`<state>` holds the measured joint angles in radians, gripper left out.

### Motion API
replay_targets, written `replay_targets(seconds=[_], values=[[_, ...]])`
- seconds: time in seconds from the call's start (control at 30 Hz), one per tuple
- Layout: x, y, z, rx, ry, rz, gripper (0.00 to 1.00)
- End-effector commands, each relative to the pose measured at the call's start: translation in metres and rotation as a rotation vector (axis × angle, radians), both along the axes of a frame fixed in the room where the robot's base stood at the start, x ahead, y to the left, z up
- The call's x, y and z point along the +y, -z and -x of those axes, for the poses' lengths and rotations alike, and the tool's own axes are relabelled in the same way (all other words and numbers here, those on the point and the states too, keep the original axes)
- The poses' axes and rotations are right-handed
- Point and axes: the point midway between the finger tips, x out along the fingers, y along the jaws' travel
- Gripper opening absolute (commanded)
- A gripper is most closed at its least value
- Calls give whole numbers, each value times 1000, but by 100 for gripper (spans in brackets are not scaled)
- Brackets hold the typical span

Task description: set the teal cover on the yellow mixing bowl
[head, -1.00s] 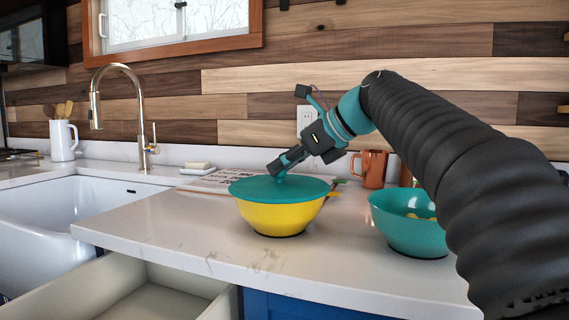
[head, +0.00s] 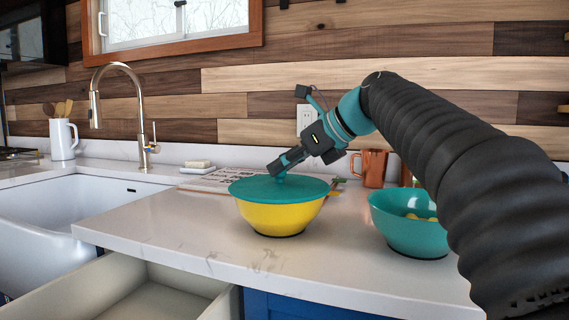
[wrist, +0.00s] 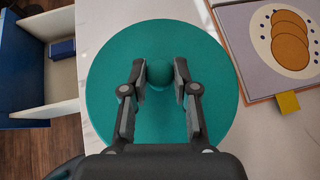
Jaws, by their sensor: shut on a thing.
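The teal cover (head: 262,188) lies over the mouth of the yellow mixing bowl (head: 278,217) on the counter, looking level and about centred. In the wrist view the cover (wrist: 112,70) fills the middle as a round disc with a ball knob (wrist: 160,74), and it hides the bowl. My gripper (head: 276,170) reaches down from the right to the top of the cover. In the wrist view my gripper (wrist: 160,80) is shut on the knob, one finger on each side.
A teal bowl (head: 408,224) with yellow things in it stands to the right. A copper mug (head: 374,168) and an open book (wrist: 270,45) are behind. The sink (head: 60,215) is at left, with an open drawer (head: 150,290) below the counter front.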

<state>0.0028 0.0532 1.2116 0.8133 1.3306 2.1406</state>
Motion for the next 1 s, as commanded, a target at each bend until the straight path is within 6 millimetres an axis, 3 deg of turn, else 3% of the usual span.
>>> replay_targets(seconds=[0.27, 0.3, 0.4, 0.63, 0.73, 1.0], values=[[0, 2, 0, 5, -1, 2, 0], [0, 3, 0, 5, -1, 3, 31], [0, 2, 0, 5, -1, 2, 56], [0, 1, 0, 3, -1, 1, 58], [0, 1, 0, 3, -1, 1, 83], [0, 1, 0, 2, 0, 1, 83]])
